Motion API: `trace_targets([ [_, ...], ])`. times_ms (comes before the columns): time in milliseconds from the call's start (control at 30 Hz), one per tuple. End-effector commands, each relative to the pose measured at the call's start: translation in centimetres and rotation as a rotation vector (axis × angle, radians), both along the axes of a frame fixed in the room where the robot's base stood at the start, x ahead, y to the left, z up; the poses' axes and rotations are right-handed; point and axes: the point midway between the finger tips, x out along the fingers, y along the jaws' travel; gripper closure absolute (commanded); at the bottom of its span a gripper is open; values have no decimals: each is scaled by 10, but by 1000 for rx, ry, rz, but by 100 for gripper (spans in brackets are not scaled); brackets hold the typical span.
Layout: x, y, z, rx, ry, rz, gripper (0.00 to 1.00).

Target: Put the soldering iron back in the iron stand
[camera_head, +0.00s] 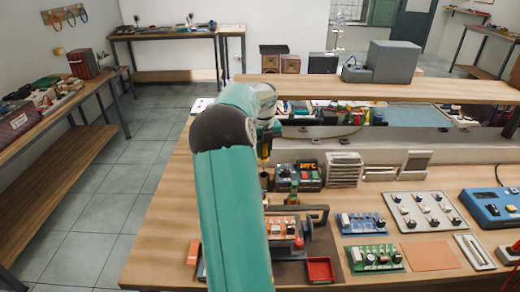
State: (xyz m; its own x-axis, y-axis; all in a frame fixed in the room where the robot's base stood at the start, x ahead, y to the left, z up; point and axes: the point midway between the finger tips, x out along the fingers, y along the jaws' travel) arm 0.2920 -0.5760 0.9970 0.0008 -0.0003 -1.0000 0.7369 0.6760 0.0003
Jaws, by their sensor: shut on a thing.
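My gripper (264,152) points down over the workbench, right of my teal arm, which hides much of it. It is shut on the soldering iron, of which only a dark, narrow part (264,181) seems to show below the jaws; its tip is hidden. A small upright green and yellow item (293,193) stands just right of it, apart from the gripper. I cannot clearly make out the iron stand; a dark-framed fixture with an orange block (284,229) lies below, partly behind my arm.
A red tray (320,269), blue board (361,224), green board (373,258), white knob panel (425,211) and blue instrument (492,207) cover the bench's right side. A raised shelf (340,91) runs behind. Bare wood (160,235) is free at left.

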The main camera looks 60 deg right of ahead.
Motion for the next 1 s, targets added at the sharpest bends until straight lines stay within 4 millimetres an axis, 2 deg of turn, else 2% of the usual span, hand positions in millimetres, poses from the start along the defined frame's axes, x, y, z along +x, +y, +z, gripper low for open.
trace_targets([
  [700, 3, -2, -51, 0, 1, 0, 95],
  [1000, 3, -2, -64, -1, 0, 0, 95],
])
